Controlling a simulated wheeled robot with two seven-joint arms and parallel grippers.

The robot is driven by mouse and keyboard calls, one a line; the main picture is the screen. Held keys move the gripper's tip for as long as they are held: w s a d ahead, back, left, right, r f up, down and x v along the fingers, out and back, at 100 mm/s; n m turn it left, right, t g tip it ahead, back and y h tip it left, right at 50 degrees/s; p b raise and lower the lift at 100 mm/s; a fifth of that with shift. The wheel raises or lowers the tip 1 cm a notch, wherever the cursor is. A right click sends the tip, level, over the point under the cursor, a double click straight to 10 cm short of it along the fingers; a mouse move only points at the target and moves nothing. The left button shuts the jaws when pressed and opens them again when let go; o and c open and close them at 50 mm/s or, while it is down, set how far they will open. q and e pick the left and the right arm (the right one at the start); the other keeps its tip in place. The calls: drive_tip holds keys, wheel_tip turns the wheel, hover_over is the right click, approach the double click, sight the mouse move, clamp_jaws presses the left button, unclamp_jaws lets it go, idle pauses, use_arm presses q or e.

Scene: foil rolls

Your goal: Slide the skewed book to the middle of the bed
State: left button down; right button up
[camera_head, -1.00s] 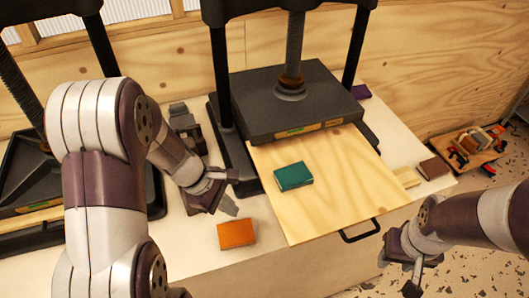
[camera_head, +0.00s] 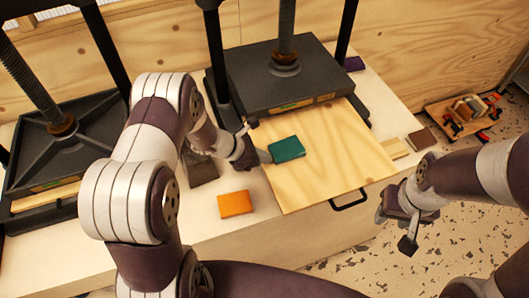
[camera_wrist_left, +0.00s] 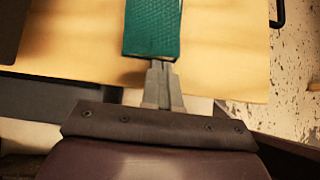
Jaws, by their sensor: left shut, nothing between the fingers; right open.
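The skewed book is teal (camera_head: 287,148) and lies on the pulled-out wooden bed (camera_head: 325,185) of the press, left of the bed's middle and slightly turned. In the left wrist view the book (camera_wrist_left: 152,28) stands straight ahead of the fingers. My left gripper (camera_head: 265,156) is shut and empty, its fingertips at the left edge of the book. In the left wrist view the closed fingertips (camera_wrist_left: 160,68) meet or nearly meet the book's near edge. My right gripper (camera_head: 395,232) is open and empty, off the table's front right edge.
The press platen (camera_head: 275,90) hangs over the back of the bed. An orange book (camera_head: 235,204) lies on the table left of the bed. A brown book (camera_head: 421,139) lies right of it. The bed has a black front handle (camera_head: 349,200). Bare bed lies right of the teal book.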

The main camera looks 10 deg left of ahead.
sight(302, 148)
use_arm(q)
drive_tip(key=shift+w+d, duration=0.15)
drive_tip(key=shift+a, duration=0.2)
drive_tip(key=shift+d, duration=0.1)
drive_tip(key=w+d+b, duration=0.1)
drive_tip(key=d, duration=0.1)
drive_tip(key=w+d+b, duration=0.1)
drive_tip(key=w+d, duration=0.1)
drive_tip(key=d, duration=0.1)
drive_tip(key=w+d+b, duration=0.2)
drive_tip(key=d, duration=0.1)
drive_tip(key=shift+w+d+f, duration=0.15)
drive_tip(key=shift+w+d, duration=0.25)
drive_tip(key=shift+d, duration=0.15)
